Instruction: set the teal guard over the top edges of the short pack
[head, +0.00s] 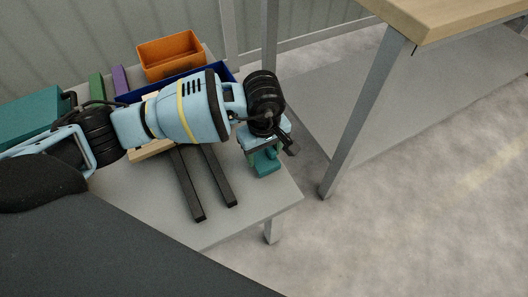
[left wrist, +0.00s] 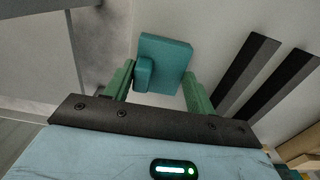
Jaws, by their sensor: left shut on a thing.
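My left gripper (head: 265,160) is at the right end of the grey table, pointing down. It is shut on the teal guard (head: 268,168), which shows only in part below the gripper. In the left wrist view the guard (left wrist: 168,62) is a teal plate with a smaller raised block, sitting between the two green fingers of the left gripper (left wrist: 158,85). Grey surface shows behind it; I cannot tell its height above the table. I cannot pick out the short pack with certainty; my arm hides part of the table. My right gripper is not in view.
Two dark bars (head: 188,185) lie on the grey table (head: 240,222). Behind my arm are a light wooden piece (head: 150,150), a blue tray (head: 185,80), an orange bin (head: 172,54) and a teal box (head: 28,118). A wood-topped bench (head: 455,14) stands at right.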

